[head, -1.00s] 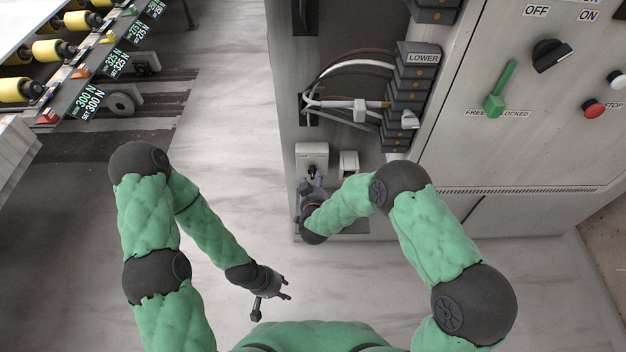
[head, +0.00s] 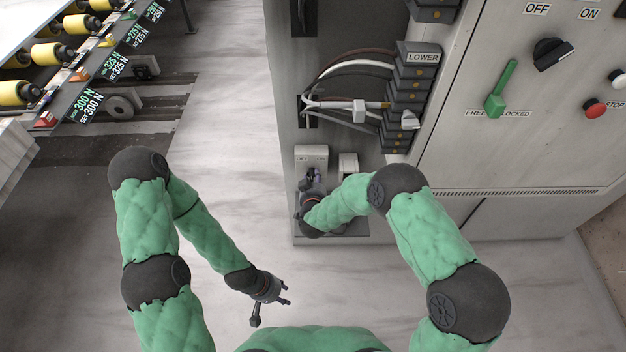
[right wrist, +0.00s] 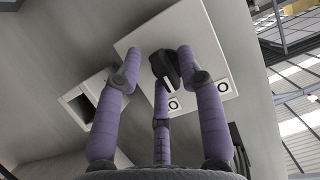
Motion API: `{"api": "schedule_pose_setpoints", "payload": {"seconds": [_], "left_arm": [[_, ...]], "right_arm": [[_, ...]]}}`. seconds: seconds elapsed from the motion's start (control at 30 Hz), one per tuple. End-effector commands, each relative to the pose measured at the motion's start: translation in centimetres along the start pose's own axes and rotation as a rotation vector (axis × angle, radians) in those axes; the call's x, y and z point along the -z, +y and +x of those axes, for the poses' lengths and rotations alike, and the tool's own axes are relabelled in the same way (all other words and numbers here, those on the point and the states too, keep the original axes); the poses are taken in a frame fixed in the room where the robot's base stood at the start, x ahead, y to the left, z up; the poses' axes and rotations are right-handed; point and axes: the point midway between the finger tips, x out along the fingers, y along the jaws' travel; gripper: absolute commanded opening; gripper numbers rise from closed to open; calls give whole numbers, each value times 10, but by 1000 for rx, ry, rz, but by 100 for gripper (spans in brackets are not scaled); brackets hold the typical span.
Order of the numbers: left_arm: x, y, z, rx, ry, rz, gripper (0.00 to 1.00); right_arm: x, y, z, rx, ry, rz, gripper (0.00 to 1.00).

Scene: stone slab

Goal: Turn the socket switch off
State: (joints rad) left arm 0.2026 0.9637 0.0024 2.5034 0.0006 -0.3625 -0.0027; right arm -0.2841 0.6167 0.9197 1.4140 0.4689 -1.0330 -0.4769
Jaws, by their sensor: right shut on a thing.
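The socket switch is a black knob (right wrist: 168,70) on a white box (right wrist: 208,58), seen in the right wrist view. In the head view the box (head: 311,152) sits low on the grey cabinet, with small OFF and ON labels, and the knob is mostly hidden by my gripper. My right gripper (head: 313,175) is at the box's lower part. In the right wrist view its purple fingers (right wrist: 158,67) are around the knob, shut on it. My left gripper (head: 272,303) is open and empty above the floor, away from the cabinet.
A smaller white socket box (head: 348,162) is right of the switch box. Cables (head: 350,105) and dark terminal blocks (head: 405,100) are above. A cabinet door with a green lever (head: 500,90) is at right. Rollers (head: 50,50) stand at far left; the floor between is clear.

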Motion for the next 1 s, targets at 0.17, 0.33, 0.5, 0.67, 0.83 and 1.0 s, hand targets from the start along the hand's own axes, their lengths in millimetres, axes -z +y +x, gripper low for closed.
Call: {"api": "schedule_pose_setpoints", "payload": {"seconds": [0.17, 0.33, 0.5, 0.67, 0.83, 1.0], "left_arm": [[0, 1, -4, 0, 0, 0, 40], [0, 4, -10, 0, 0, 0, 40], [-1, 6, -16, 0, 0, 0, 40], [-1, 7, -20, 0, 0, 0, 40], [-1, 8, -23, 0, 0, 0, 40], [-1, 8, -24, 0, 0, 0, 40]], "right_arm": [[-1, -2, -1, -18, -3, -50, 6], [0, -2, -1, -57, -3, -147, 6], [0, -3, -2, -108, -4, -273, 6], [0, -4, -2, -157, -4, -393, 6], [-1, -4, -2, -203, -4, -502, 6], [-1, -4, -1, -237, -4, -583, 6]]}}
